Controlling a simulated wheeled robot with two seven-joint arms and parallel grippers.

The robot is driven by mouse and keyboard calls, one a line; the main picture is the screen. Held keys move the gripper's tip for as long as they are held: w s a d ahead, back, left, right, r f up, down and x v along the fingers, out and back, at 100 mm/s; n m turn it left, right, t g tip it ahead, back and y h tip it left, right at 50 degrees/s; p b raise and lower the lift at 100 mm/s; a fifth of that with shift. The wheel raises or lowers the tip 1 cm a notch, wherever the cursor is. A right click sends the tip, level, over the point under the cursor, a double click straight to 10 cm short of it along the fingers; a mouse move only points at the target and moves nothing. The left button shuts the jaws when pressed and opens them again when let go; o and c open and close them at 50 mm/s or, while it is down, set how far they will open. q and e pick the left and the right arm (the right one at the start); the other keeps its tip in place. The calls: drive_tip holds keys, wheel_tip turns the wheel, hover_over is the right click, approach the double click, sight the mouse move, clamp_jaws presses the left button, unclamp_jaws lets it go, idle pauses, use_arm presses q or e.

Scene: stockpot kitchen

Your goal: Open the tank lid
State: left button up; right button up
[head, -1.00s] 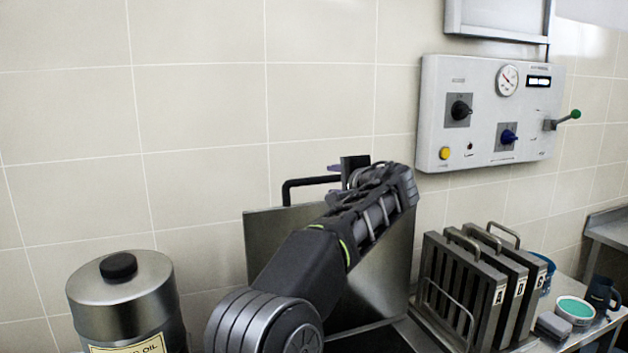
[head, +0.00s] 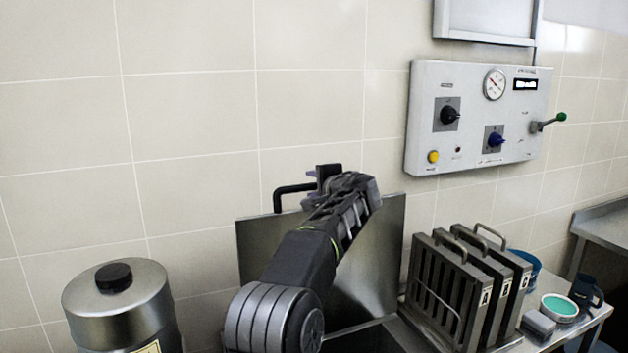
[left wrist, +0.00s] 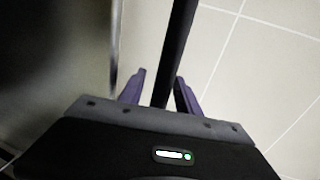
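The tank lid (head: 365,240) is a flat steel plate standing upright, raised near the wall behind the dark tank opening (head: 375,338). Its black bar handle (head: 280,197) sticks up at the lid's upper left. My left gripper (head: 318,178) is at this handle, and the arm covers the lid's middle. In the left wrist view the black handle bar (left wrist: 174,55) runs between the two purple fingers of my left gripper (left wrist: 160,92). The fingers stand apart, with a visible gap beside the bar. My right gripper is not in view.
A steel canister with a black knob (head: 118,300) stands at the left. A rack of slotted steel plates (head: 465,285) stands right of the tank. A blue mug (head: 586,292) and a teal-filled bowl (head: 560,307) are farther right. A control panel (head: 480,120) hangs above.

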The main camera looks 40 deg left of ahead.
use_arm(q)
drive_tip(key=shift+c, duration=0.2)
clamp_jaws()
drive_tip(key=shift+f, duration=0.1)
idle(1.2)
